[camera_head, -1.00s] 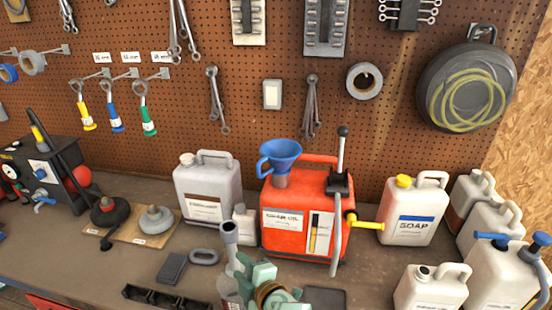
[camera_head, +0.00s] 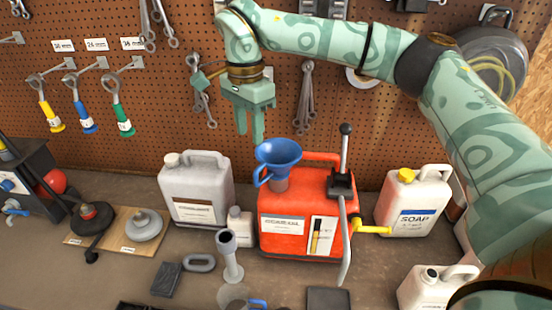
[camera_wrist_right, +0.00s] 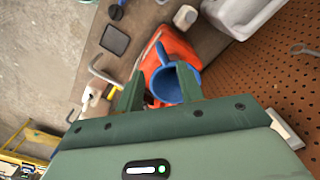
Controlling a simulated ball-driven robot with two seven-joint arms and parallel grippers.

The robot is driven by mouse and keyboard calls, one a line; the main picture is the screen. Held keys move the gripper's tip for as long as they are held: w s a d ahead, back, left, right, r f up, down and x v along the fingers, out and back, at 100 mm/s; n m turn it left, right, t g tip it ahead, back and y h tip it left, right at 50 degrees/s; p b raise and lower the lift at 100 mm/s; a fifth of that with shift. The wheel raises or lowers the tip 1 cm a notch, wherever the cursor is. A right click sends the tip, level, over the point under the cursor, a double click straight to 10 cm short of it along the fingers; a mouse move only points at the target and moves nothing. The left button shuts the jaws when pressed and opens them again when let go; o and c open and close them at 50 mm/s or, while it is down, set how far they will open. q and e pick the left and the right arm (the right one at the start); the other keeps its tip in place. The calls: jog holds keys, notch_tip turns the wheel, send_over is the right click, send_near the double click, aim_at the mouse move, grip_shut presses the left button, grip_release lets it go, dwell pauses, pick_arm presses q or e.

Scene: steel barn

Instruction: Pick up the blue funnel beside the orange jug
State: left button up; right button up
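The blue funnel (camera_head: 277,153) sits upright on top of the orange jug (camera_head: 283,217), its spout in the jug's neck rather than beside it. My right gripper (camera_head: 249,138) points down just above and left of the funnel, apart from it in the head view. Its two fingers are spread and empty. In the right wrist view, the funnel (camera_wrist_right: 166,86) shows between and beyond the open fingers (camera_wrist_right: 158,88), with the orange jug (camera_wrist_right: 176,48) behind it. My left gripper is not in view.
A grey jug (camera_head: 196,187) and small white bottle (camera_head: 240,227) stand left of the orange jug. A pump handle (camera_head: 344,150) rises on its right, near a white soap jug (camera_head: 410,205). The pegboard (camera_head: 300,130) with hanging tools is close behind.

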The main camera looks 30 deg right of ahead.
aim_at(256, 176)
notch_tip(256, 176, down, 11)
jog(key=shift+s+r+p, duration=0.1)
jog(key=shift+r+p, duration=0.05)
jog(key=shift+p, duration=0.2)
jog(key=f, duration=0.1)
jog(key=f+p, duration=0.1)
jog(key=f, duration=0.2)
jog(key=shift+d+f, duration=0.25)
jog(key=shift+d, duration=0.15)
jog(key=shift+f, duration=0.35)
grip_shut()
